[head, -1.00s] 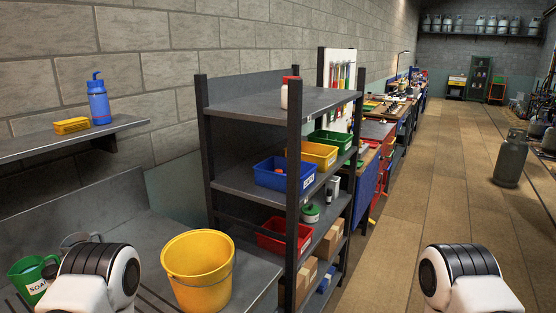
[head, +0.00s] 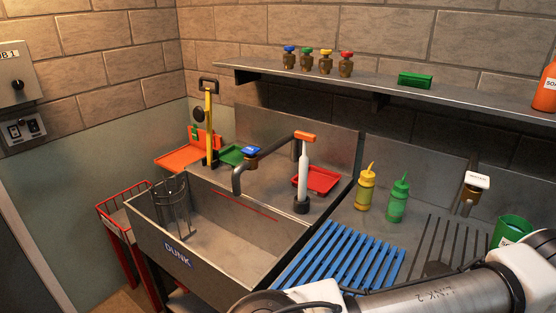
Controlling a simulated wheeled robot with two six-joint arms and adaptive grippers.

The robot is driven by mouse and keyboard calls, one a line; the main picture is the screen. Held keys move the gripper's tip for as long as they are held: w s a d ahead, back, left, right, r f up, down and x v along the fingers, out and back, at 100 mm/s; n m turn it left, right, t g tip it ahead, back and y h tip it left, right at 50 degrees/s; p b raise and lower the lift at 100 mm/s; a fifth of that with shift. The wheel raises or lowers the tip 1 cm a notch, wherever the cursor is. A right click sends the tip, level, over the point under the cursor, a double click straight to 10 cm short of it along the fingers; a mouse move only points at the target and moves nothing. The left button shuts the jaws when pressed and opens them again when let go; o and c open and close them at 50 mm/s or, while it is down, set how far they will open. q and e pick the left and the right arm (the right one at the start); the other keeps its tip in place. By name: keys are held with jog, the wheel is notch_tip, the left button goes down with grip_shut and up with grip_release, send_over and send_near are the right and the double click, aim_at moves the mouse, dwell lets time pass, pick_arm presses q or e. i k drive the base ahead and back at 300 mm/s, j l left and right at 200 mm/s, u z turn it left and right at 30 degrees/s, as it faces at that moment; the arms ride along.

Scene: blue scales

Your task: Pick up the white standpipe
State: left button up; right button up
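The white standpipe (head: 303,176) stands upright at the back right edge of the sink (head: 150,232). It is a slim white tube with an orange piece (head: 305,136) across its top and a dark base at its foot. A red tray (head: 322,181) lies just behind and to its right, and the grey faucet (head: 243,171) is to its left. Parts of my own arm show along the bottom right of the head view. Neither of my grippers is in view.
A blue slatted rack (head: 343,259) lies right of the sink. Yellow (head: 366,189) and green (head: 398,197) bottles stand on the counter to the right. A wall shelf (head: 400,93) runs above. A wire basket (head: 174,208) stands in the sink's left part.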

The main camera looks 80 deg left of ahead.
aim_at(302, 185)
jog(key=u, duration=2.5)
jog(key=j, duration=0.2)
jog(key=i, duration=0.05)
